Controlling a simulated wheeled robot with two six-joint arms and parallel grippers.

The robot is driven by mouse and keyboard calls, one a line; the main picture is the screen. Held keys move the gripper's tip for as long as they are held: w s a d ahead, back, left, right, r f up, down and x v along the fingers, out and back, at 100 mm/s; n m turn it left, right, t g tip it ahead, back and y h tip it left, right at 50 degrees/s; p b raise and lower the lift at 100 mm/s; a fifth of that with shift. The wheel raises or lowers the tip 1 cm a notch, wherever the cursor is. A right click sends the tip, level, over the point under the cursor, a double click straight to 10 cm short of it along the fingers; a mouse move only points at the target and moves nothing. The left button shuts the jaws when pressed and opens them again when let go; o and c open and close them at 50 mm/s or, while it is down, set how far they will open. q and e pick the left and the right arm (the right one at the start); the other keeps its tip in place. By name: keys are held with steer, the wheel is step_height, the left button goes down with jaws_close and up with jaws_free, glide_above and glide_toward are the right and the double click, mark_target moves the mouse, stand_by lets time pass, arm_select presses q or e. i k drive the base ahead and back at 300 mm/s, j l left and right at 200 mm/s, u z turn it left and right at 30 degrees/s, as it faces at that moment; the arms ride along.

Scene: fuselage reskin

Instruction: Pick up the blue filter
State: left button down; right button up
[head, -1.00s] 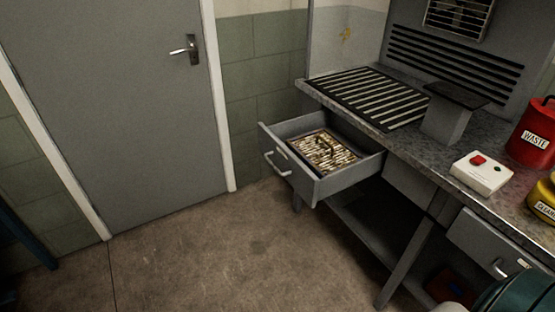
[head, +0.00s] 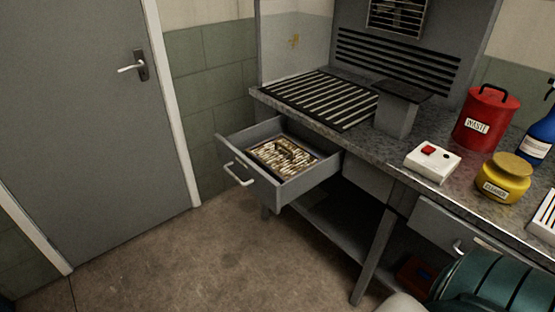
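No blue filter can be made out in the head view. A brown, pleated filter-like panel (head: 284,158) with a dark handle lies in the open drawer (head: 240,160) at the left end of the workbench. A white slatted or pleated item (head: 545,215) is cut off by the right edge of the picture on the benchtop; its full form is hidden. Neither of my grippers is in view.
The grey workbench (head: 300,112) carries a slatted grille (head: 320,98), a white button box (head: 433,160), a red waste can (head: 486,118), a yellow cleaner pot (head: 503,177) and a blue spray bottle (head: 541,140). A closed drawer handle (head: 458,247) shows lower right. Floor left is clear.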

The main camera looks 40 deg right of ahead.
mark_target(282, 158)
steer(key=z, duration=1.1)
